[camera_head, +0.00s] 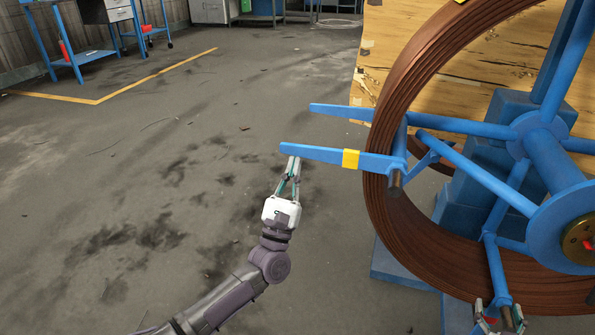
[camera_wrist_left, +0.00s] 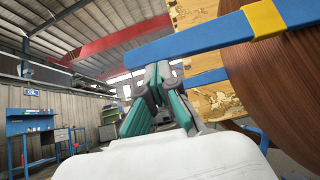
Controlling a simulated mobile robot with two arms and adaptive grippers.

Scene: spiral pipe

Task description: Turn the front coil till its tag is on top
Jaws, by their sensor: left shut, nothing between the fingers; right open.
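The front coil (camera_head: 400,225) is a large ring of brown pipe on a blue spoked reel at the right of the head view; its right side is cut off. A blue arm (camera_head: 315,153) sticks out left from its rim and carries a yellow band (camera_head: 351,158). The band also shows in the left wrist view (camera_wrist_left: 264,19). I cannot tell whether this band is the tag. My left gripper (camera_head: 293,163) is shut and empty, its tips close to the arm's outer end; contact is unclear. My right gripper (camera_head: 499,318) is open at the coil's lower edge, around or beside a spoke end, partly cut off.
A second blue arm (camera_head: 340,112) lies behind the first. A wooden panel (camera_head: 485,85) and a blue stand (camera_head: 465,200) are behind the coil. A blue workbench (camera_head: 80,58) stands far left. The grey floor left of the coil is clear.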

